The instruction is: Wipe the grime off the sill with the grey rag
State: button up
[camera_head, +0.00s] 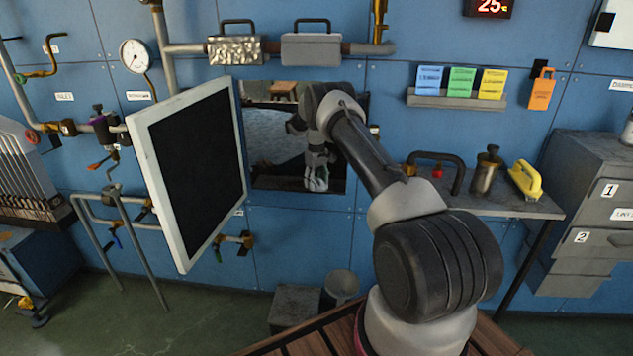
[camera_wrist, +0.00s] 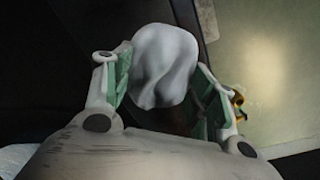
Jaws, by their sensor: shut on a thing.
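My gripper (camera_head: 317,172) reaches into the square opening in the blue wall, near its lower edge. In the wrist view its two green-padded fingers (camera_wrist: 163,83) are shut on the grey rag (camera_wrist: 162,60), a pale bunched cloth bulging past the fingertips. The rag is very small in the head view and hard to tell from the fingers. The dark sill (camera_head: 275,186) runs along the bottom of the opening. I cannot make out grime on it, and I cannot tell whether the rag touches it.
A white-framed door panel (camera_head: 150,150) stands open at the left of the opening. A side shelf (camera_head: 520,204) at the right holds a metal canister (camera_head: 485,175) and a yellow-handled brush (camera_head: 525,180). Pipes (camera_head: 185,49) with two lidded boxes run above. A grey bin (camera_head: 341,284) stands below.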

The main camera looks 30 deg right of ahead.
aim_at(292, 185)
jog(key=shift+w+a, duration=0.95)
jog(key=shift+a, duration=0.5)
jog(key=shift+w+a, duration=0.95)
jog(key=shift+a, duration=0.45)
jog(key=shift+w+a, duration=0.95)
jog(key=shift+a, duration=0.5)
jog(key=shift+f, duration=0.1)
jog(key=shift+s+d+r, duration=0.1)
jog(key=shift+s+d, duration=0.55)
jog(key=shift+d, duration=0.35)
jog(key=shift+s+d+r, duration=0.1)
jog(key=shift+s+d, duration=0.6)
jog(key=shift+d, duration=0.25)
jog(key=shift+s+d, duration=0.65)
jog(key=shift+d, duration=0.35)
